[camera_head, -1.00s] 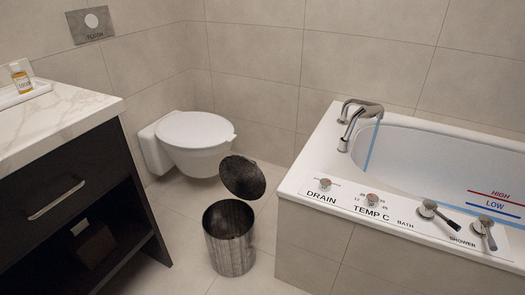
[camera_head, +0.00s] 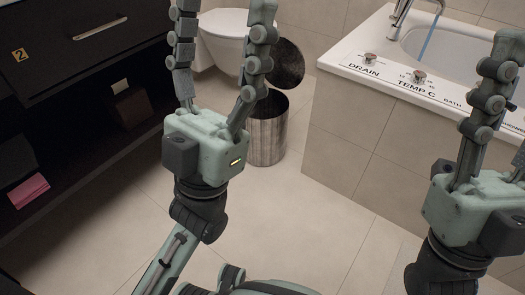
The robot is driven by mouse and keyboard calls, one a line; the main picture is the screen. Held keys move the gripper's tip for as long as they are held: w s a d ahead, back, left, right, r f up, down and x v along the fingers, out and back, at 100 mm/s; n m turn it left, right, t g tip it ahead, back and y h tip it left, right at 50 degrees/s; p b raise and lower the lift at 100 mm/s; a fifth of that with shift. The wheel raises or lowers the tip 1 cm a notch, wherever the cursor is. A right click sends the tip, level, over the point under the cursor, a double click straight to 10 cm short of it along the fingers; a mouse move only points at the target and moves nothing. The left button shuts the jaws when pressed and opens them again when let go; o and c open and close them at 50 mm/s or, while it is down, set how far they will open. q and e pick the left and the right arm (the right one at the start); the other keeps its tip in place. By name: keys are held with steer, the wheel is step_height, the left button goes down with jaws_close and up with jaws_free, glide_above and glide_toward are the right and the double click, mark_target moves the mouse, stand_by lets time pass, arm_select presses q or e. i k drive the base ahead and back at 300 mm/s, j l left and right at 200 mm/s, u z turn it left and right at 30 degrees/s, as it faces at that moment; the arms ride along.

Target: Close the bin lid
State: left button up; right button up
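The bin (camera_head: 267,141) is a dark, streaked metal cylinder on the floor between the toilet and the tub. Its round dark lid (camera_head: 288,66) stands raised and tilted above the back of the rim, so the bin is open. My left gripper (camera_head: 224,14) is open and empty, fingers pointing up the picture. Its right finger stands in front of the bin's left side and hides part of it. My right gripper (camera_head: 513,72) is at the right edge, partly cut off; its fingers look spread with nothing between them. It appears in front of the tub.
The bathtub (camera_head: 345,150) with its control ledge is right of the bin. A dark cabinet (camera_head: 62,48) with open shelves is at the left. The white toilet (camera_head: 222,40) is behind my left gripper. The tiled floor (camera_head: 285,215) in front of the bin is bare.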

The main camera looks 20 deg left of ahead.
mark_target(288, 71)
steer(key=i+j+z, duration=0.2)
steer(key=i, duration=0.25)
steer(key=i+j+z, duration=0.2)
steer(key=i, duration=0.25)
steer(key=j, duration=0.1)
